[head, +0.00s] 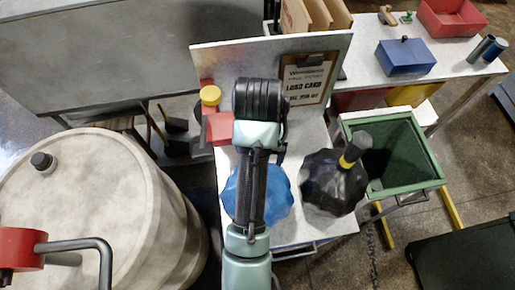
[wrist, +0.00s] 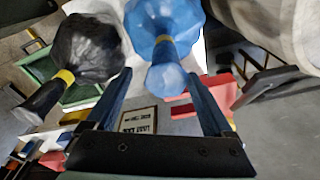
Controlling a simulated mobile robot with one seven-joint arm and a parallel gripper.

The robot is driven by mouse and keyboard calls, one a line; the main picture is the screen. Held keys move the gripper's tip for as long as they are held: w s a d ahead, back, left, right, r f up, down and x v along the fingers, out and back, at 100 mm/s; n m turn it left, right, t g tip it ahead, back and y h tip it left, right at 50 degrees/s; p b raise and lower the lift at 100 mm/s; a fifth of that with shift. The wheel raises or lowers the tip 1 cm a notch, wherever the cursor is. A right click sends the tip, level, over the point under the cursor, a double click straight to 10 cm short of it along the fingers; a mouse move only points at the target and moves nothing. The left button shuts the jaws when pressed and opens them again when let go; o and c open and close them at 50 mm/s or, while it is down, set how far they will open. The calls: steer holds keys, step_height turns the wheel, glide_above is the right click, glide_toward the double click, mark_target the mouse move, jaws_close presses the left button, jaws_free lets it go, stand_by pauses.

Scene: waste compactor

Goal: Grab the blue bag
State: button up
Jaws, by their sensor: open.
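The blue bag (head: 278,196) sits on the pale platform (head: 288,232) in the head view, partly hidden behind my arm. The wrist view shows its rounded body (wrist: 168,18) at the top and its gathered neck pointing toward my gripper (wrist: 160,76). My gripper is open, with one dark finger on each side of the blue neck in the picture. I see gaps between the neck and both fingers; I cannot tell the exact depth. The gripper itself is hidden by my arm in the head view.
A black bag (head: 328,186) with a yellow-banded neck stands right of the blue bag. A green bin (head: 440,166) is further right. A panel with a load card (head: 306,82) rises behind, with a red box (head: 219,130) at its left. A large pale drum (head: 100,215) stands left.

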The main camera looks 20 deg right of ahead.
steer(key=f+b, duration=0.2)
steer(key=f, duration=0.1)
steer(key=shift+w+a+b, duration=0.2)
steer(key=shift+b, duration=0.15)
steer(key=shift+w+f+p, duration=0.1)
steer(key=shift+f+p, duration=0.35)
steer(key=shift+f, duration=0.55)
jaws_close()
steer(key=shift+r, duration=0.1)
